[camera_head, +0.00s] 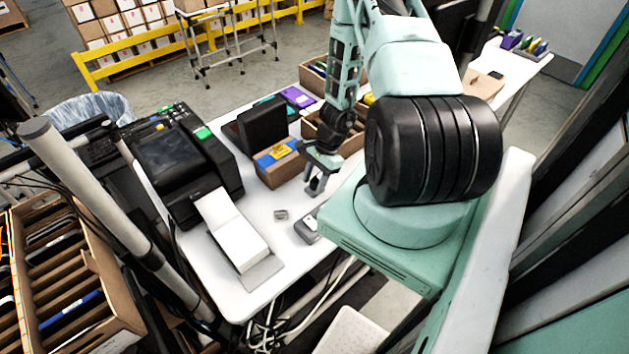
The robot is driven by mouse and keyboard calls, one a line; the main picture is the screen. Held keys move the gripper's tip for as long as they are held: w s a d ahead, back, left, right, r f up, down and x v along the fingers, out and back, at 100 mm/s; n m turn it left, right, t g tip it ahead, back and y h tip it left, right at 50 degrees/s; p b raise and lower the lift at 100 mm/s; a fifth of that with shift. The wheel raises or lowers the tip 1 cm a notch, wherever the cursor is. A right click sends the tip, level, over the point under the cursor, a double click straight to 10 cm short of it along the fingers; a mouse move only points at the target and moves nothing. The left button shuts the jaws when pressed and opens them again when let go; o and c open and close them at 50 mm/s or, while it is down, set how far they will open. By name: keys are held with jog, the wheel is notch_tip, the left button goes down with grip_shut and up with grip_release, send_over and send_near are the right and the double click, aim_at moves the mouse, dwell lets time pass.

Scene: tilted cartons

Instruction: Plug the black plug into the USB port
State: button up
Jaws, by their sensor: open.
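My gripper (317,188) is open and points down over the white table, to the right of the brown carton. Nothing shows between its fingers. A small grey object (281,214) lies on the table to the left of and below the gripper. A dark handheld device with a grey face (307,228) lies just below the gripper, partly hidden by my mint-green base. I cannot make out the black plug or the USB port; the small grey object is too small to identify.
A black label printer (182,163) with white paper (230,231) stands on the white table (262,236) at left. A brown carton (279,165) and a black box (262,124) stand behind the gripper. Cables (275,325) hang below the table's front edge. A carton of slots (75,285) is at lower left.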

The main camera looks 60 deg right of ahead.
aim_at(314, 179)
dwell(0.3)
grip_shut()
notch_tip(314, 179, up, 9)
jog(key=b, duration=0.2)
jog(key=shift+f+b, duration=0.2)
jog(key=shift+b, duration=0.1)
jog(key=shift+r, duration=0.65)
jog(key=shift+s, duration=0.1)
